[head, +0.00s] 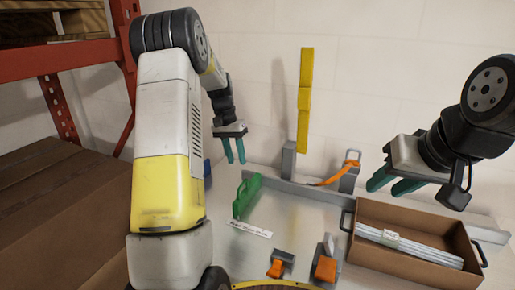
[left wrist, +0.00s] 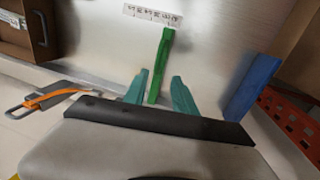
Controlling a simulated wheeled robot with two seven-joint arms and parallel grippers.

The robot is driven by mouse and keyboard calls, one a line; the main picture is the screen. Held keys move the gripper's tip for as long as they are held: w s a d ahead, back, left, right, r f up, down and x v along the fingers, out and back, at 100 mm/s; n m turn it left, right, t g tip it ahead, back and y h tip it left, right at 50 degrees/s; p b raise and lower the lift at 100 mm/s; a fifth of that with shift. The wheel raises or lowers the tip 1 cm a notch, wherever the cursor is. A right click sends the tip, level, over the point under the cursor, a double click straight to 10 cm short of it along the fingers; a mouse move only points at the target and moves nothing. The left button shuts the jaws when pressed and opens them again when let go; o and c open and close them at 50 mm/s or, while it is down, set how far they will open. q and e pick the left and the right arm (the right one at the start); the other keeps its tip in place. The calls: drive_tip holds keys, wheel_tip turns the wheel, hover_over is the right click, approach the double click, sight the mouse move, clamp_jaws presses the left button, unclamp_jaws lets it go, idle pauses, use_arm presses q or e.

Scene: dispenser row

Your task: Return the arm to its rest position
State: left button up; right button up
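My left gripper (head: 236,158) hangs over the metal table near the back wall, its teal fingers apart with nothing between them. In the left wrist view the left gripper (left wrist: 158,88) also shows open, with a green dispenser-like piece (left wrist: 162,62) beyond the fingers. The same green piece (head: 246,194) sits on the table below the gripper in the head view. My right gripper (head: 386,184) is at the right, above the table's back, with its teal fingers apart and nothing visible held.
An open brown box (head: 375,266) with white strips stands at right. A tall yellow bar (head: 305,100) rises at the back, beside an orange strap (head: 352,164) on a grey holder. Orange-and-grey pieces (head: 325,268) stand in front. A red-framed shelf (head: 75,60) is at left.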

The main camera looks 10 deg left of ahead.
use_arm(q)
drive_tip(key=s+d+r+t, duration=0.25)
drive_tip(key=s+r, duration=0.35)
drive_tip(key=r, duration=0.3)
drive_tip(key=s+d+r+t, duration=0.2)
drive_tip(key=s+d+r, duration=0.1)
drive_tip(key=s, duration=0.8)
drive_tip(key=s+d+r+n+t, duration=0.1)
drive_tip(key=s+d, duration=0.4)
drive_tip(key=s, duration=0.7)
wheel_tip(320, 180, up, 2)
drive_tip(key=shift+r+n+t, duration=0.15)
drive_tip(key=shift+n+t, duration=0.15)
drive_tip(key=shift+t, duration=0.25)
